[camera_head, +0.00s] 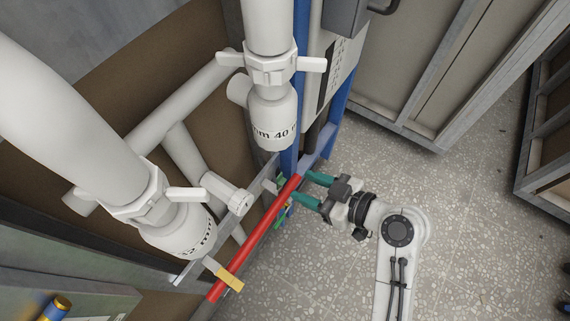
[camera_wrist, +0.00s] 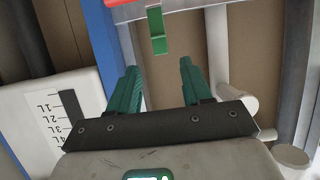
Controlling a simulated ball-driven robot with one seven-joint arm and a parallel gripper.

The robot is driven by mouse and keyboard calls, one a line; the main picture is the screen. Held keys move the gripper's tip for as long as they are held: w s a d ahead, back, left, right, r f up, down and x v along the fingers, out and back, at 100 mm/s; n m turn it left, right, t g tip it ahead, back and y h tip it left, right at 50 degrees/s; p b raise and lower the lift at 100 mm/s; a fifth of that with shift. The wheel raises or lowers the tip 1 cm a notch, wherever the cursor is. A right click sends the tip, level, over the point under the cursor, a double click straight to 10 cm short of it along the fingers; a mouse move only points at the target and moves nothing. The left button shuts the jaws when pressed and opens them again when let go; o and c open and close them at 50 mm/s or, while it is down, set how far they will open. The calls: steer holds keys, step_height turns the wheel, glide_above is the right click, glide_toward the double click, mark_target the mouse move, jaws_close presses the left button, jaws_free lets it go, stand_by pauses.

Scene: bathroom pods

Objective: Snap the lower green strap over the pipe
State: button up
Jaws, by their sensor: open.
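The red pipe (camera_head: 255,232) runs diagonally across the front of the frame in the head view; a short piece (camera_wrist: 130,10) shows at the top of the wrist view. A green strap (camera_wrist: 157,32) hangs below the pipe in the wrist view, its hooked end low and standing free. In the head view, small green bits (camera_head: 281,217) show beside the pipe, partly hidden; I cannot tell which strap is which. My gripper (camera_head: 300,186) has teal fingers, open and empty, at the upper end of the pipe. In the wrist view its fingertips (camera_wrist: 159,65) lie on either side below the strap.
A yellow clip (camera_head: 230,278) sits near the pipe's lower end. Large white pipes (camera_head: 272,110) with wing-like handles stand behind. A blue post (camera_wrist: 100,45) and a white panel with litre marks (camera_wrist: 40,115) are close on the left. The speckled floor at right is open.

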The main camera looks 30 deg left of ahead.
mark_target(280, 177)
steer(key=x, duration=1)
steer(key=shift+a+f, duration=0.1)
steer(key=shift+a, duration=0.1)
steer(key=shift+c, duration=0.2)
steer(key=shift+b, duration=0.35)
jaws_close()
